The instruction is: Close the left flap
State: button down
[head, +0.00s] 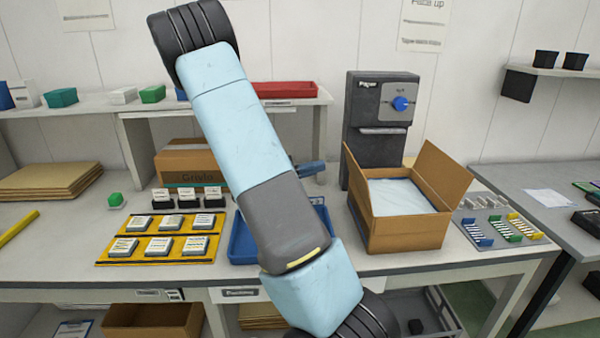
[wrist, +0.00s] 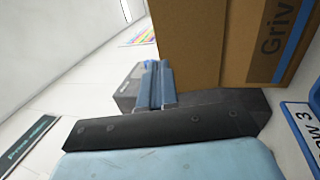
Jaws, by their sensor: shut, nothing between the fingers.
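The open cardboard box (head: 405,234) stands on the bench right of centre in the head view, with white wrapped contents (head: 398,197) inside. Its left flap (head: 357,182) stands up, leaning slightly outward. Its right flap (head: 440,176) is up and leans outward. My gripper (head: 312,167) is left of the left flap, apart from it in the picture, and partly hidden behind my arm. In the wrist view its blue fingers (wrist: 155,84) are together and empty, beside a brown cardboard wall (wrist: 215,45) lettered "Griv". I cannot tell whether the flap shows there.
A dark dispenser (head: 378,130) with a blue knob stands behind the box. A closed carton (head: 190,160) is behind my arm at left. A blue tray (head: 243,243) lies below the arm. Coloured racks (head: 503,231) sit right of the box.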

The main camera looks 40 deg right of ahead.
aim_at(351, 157)
jog(key=x, duration=0.7)
jog(key=shift+d, duration=0.15)
